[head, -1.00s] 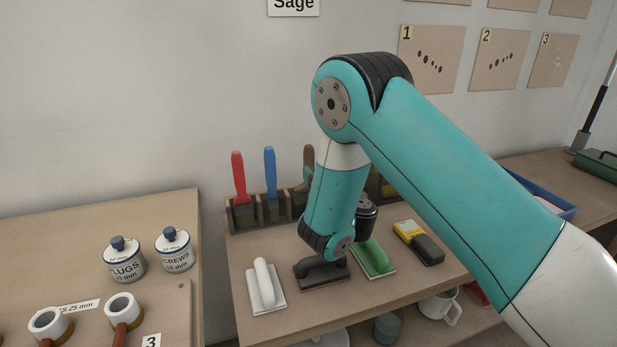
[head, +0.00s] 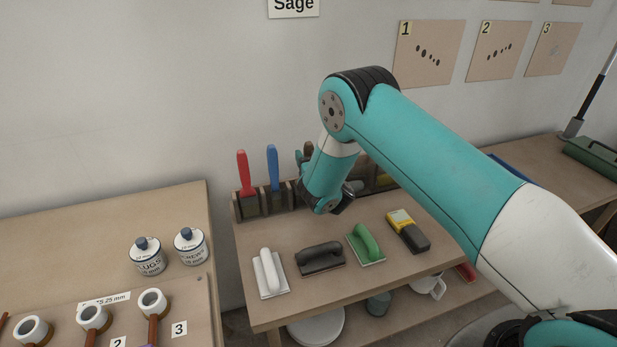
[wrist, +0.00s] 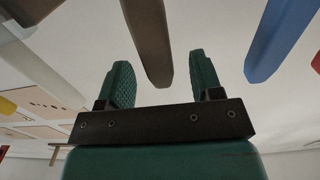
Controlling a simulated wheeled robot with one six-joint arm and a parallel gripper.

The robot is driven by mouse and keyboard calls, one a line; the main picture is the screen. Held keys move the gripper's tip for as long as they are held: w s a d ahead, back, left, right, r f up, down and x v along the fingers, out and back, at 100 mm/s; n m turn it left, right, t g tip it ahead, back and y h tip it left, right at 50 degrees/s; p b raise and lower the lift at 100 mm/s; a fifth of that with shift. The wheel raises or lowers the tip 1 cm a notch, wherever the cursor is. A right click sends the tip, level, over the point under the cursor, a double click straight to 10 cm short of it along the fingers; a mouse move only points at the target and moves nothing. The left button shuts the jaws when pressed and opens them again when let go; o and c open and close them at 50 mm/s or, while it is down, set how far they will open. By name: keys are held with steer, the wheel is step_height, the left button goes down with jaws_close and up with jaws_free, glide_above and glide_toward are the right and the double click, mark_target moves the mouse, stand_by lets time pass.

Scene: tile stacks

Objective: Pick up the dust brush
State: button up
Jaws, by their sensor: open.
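The dust brush appears to be the brown-handled tool (head: 308,149) in the slotted rack; its lower part is hidden behind my arm. In the wrist view its brown handle (wrist: 149,35) hangs into the picture between my green fingers, near their tips. My gripper (wrist: 160,62) is open, with a clear gap between the fingers and nothing held. In the head view my gripper (head: 301,160) is mostly hidden by my wrist, beside the rack.
A blue-handled tool (head: 273,166) and a red-handled tool (head: 243,171) stand left in the rack (head: 237,207). On the shelf in front lie a white float (head: 268,272), a dark float (head: 320,257), a green float (head: 365,242) and a yellow-black block (head: 408,230).

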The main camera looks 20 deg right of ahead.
steer(key=shift+w+d+r+p, duration=0.15)
steer(key=shift+w+p, duration=0.85)
steer(key=shift+w, duration=1)
steer(key=shift+c, duration=0.2)
steer(key=c, duration=1)
